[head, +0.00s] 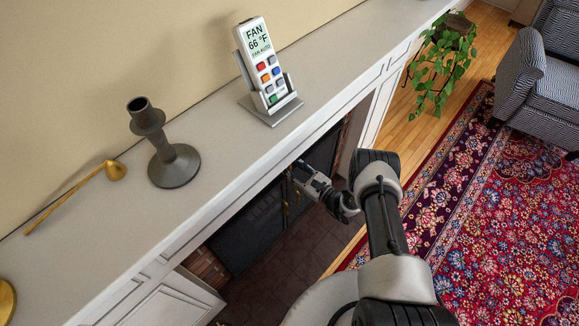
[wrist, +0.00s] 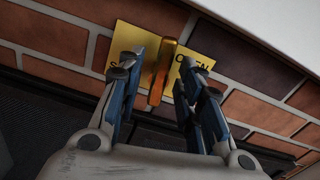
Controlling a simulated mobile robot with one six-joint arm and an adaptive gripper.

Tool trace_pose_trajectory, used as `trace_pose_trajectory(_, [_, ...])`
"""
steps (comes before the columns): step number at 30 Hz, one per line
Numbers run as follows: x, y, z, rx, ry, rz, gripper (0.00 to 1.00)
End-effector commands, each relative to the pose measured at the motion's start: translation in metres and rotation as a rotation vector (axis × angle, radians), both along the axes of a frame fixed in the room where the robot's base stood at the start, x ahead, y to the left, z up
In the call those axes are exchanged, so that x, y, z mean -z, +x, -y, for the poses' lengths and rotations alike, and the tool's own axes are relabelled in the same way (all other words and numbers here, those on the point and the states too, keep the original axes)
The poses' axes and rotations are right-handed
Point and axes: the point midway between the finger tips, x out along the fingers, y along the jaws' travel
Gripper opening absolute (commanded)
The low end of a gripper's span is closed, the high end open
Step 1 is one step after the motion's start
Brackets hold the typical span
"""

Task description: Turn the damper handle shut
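The damper handle (wrist: 162,72) is a short brass-orange bar on a yellow plate (wrist: 150,38) fixed to brickwork, seen in the wrist view. It points down the picture with a slight tilt, between the plate's two words. The left word starts with S and is mostly hidden by a finger; the right one appears to read OPEN, partly covered. My gripper (wrist: 160,80) is open, one blue-and-grey finger on each side of the handle with gaps between. In the head view my gripper (head: 308,178) is below the mantel edge, at the fireplace; the handle is hidden there.
The mantel shelf (head: 215,105) overhangs the fireplace and carries a remote in a stand (head: 265,75), a dark candlestick (head: 170,160) and a brass snuffer (head: 75,195). A dark fireplace screen (head: 250,235) stands below. A plant (head: 440,65), armchair (head: 545,75) and rug (head: 500,200) lie right.

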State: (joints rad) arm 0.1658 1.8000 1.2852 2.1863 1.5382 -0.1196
Motion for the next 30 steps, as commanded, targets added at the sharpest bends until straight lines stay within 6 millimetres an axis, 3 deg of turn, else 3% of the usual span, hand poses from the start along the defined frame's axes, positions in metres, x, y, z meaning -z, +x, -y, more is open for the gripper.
trace_pose_trajectory(13, [-0.0003, 0.0081, -0.0085, 0.000, 0.000, 0.000, 0.33])
trace_pose_trajectory(28, [-0.0001, 0.0077, -0.0084, 0.000, 0.000, 0.000, 0.00])
trace_pose_trajectory(30, [-0.0001, 0.0077, -0.0084, 0.000, 0.001, -0.001, 0.00])
